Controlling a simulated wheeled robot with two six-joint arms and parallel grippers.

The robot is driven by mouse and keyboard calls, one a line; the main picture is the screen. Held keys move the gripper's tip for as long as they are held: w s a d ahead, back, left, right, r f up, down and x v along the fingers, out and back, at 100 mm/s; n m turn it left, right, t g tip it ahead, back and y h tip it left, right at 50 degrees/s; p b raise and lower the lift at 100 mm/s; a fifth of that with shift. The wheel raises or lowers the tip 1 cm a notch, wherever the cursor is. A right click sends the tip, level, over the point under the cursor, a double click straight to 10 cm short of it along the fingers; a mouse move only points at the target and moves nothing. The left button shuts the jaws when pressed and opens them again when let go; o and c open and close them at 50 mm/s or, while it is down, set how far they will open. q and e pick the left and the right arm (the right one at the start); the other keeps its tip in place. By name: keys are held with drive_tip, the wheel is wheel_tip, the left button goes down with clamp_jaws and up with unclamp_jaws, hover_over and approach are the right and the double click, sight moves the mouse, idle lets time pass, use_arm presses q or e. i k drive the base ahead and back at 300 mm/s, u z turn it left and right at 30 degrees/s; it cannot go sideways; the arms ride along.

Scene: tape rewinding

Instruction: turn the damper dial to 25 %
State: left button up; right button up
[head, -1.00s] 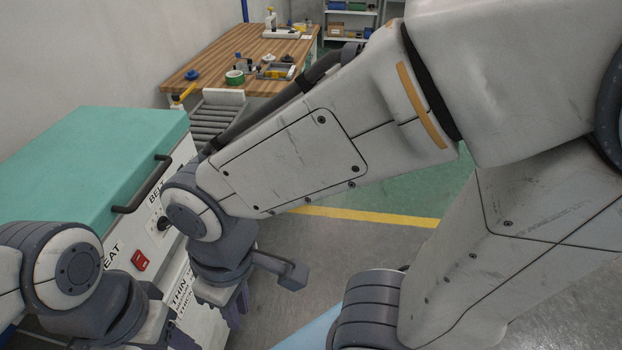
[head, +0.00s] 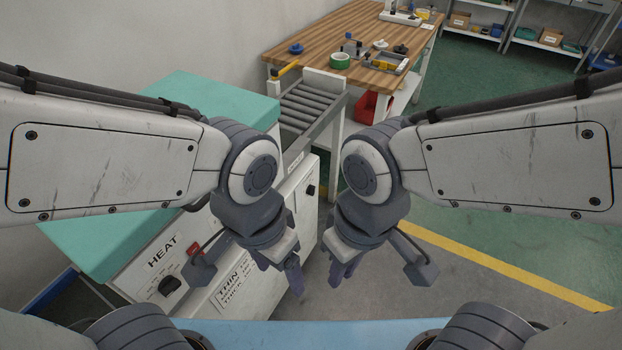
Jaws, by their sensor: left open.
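No dial labelled damper can be made out in the head view. A black dial (head: 170,286) sits below the word HEAT on the white front of a machine (head: 140,283) at the lower left. A smaller black knob (head: 311,190) is further right on the same front; my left arm hides part of the panel between them. My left gripper (head: 280,274) is open and empty, right of the HEAT dial and in front of the panel. My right gripper (head: 342,272) hangs just right of it, apart from the machine; its finger gap is unclear.
A red switch (head: 194,249) is near the HEAT label. A teal cover (head: 215,98) tops the machine. A roller conveyor (head: 308,108) leads to a wooden bench (head: 340,30) with green tape (head: 340,60) and tools. Open floor lies to the right.

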sight(310, 189)
drive_tip(key=u, duration=0.05)
drive_tip(key=k, duration=0.5)
drive_tip(key=z, duration=0.65)
drive_tip(key=i, duration=1.1)
drive_tip(key=u, duration=0.8)
